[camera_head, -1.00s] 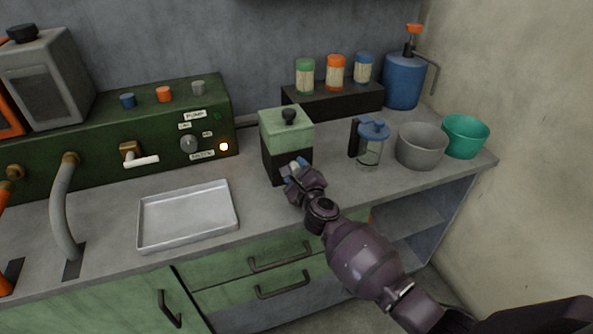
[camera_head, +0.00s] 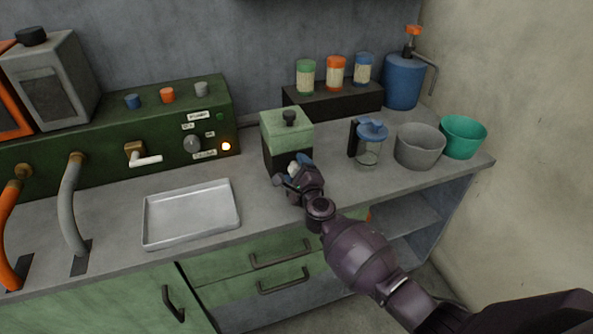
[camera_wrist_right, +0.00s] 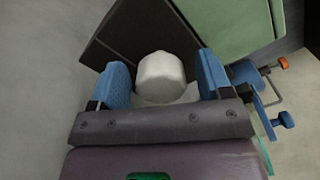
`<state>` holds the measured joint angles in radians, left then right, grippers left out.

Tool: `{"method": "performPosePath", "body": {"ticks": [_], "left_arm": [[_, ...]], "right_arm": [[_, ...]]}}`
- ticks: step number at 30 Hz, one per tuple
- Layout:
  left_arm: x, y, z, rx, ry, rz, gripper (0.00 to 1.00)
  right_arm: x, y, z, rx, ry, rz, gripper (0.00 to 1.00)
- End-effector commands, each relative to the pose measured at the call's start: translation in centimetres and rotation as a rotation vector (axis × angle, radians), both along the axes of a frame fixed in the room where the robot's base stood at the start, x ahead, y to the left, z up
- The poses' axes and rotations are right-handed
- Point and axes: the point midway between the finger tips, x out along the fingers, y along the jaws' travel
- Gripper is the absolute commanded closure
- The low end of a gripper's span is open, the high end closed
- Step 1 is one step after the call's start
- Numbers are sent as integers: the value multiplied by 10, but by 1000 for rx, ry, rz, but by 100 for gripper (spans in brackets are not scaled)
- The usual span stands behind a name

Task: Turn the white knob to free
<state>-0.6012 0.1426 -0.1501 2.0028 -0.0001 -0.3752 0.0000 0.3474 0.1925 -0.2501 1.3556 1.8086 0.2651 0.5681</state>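The white knob (camera_wrist_right: 160,78) shows in the right wrist view, in front of the black lower part (camera_wrist_right: 125,40) of a box. My right gripper (camera_wrist_right: 163,66) has its two blue fingers on either side of the knob, with a narrow gap at each side. It is open. In the head view the right gripper (camera_head: 290,173) is at the lower front of the green and black box (camera_head: 287,133), and I cannot clearly make out the knob there. My left gripper is not in view.
A metal tray (camera_head: 190,243) lies left of the box. A lidded jar (camera_head: 370,152), a grey bowl (camera_head: 420,146) and a green bowl (camera_head: 463,137) stand to the right. A green control panel (camera_head: 75,147) and a black shelf (camera_head: 335,104) with three small jars are behind.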

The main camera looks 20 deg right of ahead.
Motion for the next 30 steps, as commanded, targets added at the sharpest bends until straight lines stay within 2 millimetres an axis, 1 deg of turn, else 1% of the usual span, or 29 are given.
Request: {"method": "performPosePath", "body": {"ticks": [7, 11, 16, 24, 30], "left_arm": [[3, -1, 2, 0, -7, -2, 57], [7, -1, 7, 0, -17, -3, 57], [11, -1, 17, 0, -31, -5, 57], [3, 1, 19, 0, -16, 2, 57], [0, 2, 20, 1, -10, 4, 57]], "right_arm": [[-1, 0, 0, 1, 0, 0, 28], [-8, 0, 1, 1, 0, 0, 28], [-31, -1, 2, 1, 0, -1, 28], [-76, -3, 1, 1, 0, 0, 28], [-99, -3, 0, 1, 1, 1, 28]]}}
